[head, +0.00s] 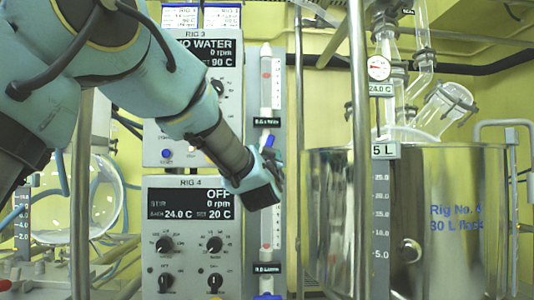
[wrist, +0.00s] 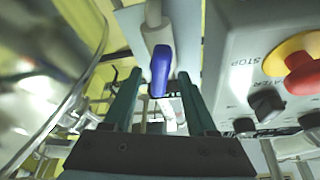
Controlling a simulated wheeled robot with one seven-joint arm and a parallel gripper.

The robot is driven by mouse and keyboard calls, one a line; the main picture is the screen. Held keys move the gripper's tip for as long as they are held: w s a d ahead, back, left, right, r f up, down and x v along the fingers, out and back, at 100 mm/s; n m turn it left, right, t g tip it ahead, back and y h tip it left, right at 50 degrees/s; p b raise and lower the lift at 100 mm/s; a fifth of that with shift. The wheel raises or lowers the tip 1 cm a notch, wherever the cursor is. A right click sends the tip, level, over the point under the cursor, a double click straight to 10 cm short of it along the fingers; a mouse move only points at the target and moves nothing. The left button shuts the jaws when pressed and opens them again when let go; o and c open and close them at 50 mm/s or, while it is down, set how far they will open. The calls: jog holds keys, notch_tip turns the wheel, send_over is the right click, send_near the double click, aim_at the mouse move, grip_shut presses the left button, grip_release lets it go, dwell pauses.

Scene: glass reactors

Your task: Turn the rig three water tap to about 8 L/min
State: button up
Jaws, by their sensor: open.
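The blue tap handle (wrist: 160,68) hangs from a pale fitting in the wrist view, between the two fingers of my gripper (wrist: 158,80). The fingers are apart, one on each side of the handle; I cannot tell whether either touches it. In the head view a bit of the blue tap (head: 269,141) shows just above my gripper (head: 272,160), which hides most of it. The upper flow meter tube (head: 266,78) stands above the tap, with a small dark label too small to read surely.
A rig four panel (head: 193,235) and a lower flow meter (head: 266,230) with another blue tap (head: 267,296) stand below. A steel vessel (head: 440,225) and upright poles are at the right. A red stop button (wrist: 305,68) is close at the right in the wrist view.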

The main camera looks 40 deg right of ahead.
jog(key=b+v, duration=0.1)
jog(key=v, duration=0.9)
jog(key=shift+s+f, duration=0.15)
jog(key=shift+s, duration=0.05)
jog(key=shift+a, duration=0.15)
dwell(0.3)
